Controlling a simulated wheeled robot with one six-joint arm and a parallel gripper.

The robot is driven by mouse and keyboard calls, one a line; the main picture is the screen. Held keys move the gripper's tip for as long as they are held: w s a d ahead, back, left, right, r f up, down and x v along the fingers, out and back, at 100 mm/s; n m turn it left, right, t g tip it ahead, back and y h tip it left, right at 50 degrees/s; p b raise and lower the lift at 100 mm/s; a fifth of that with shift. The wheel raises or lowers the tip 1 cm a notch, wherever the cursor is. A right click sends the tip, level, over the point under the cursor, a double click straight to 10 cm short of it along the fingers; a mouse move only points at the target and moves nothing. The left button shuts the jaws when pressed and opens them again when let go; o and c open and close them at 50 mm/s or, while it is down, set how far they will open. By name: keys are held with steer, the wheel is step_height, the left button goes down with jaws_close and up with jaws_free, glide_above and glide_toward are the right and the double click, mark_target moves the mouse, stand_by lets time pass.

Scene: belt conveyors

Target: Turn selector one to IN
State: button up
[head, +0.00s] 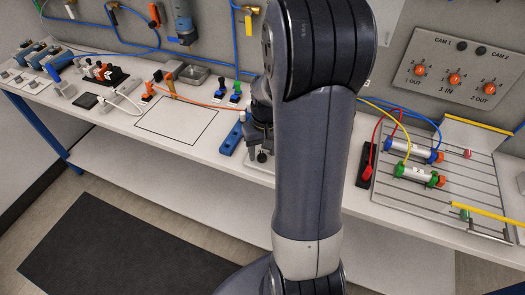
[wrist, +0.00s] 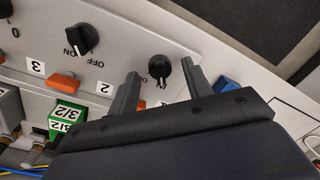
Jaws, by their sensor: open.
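In the wrist view a black selector knob (wrist: 159,68) stands on a light grey panel (wrist: 118,45), between the two fingers of my gripper (wrist: 161,72). My gripper is open, one finger on each side; contact cannot be told. The print beside this knob is mostly hidden by my gripper. A second black knob (wrist: 82,40) to the left has OFF and ON labels. Labels 3 and 2 show on the panel. In the head view my gripper (head: 261,132) is mostly hidden behind my arm.
A wall panel with orange knobs (head: 455,79), labelled 1 OUT, 1 IN and 2 OUT, is at the right. Blue (head: 418,152) and green-ended cylinders (head: 416,175) lie on a slotted plate. A blue block (head: 231,139) sits left of my gripper. A black-outlined white area (head: 178,128) is clear.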

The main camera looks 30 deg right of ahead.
mark_target(265, 156)
step_height(265, 156, up, 10)
steer(key=shift+d, duration=0.3)
steer(key=f, duration=1)
steer(key=shift+a+f, duration=0.3)
stand_by(0.4)
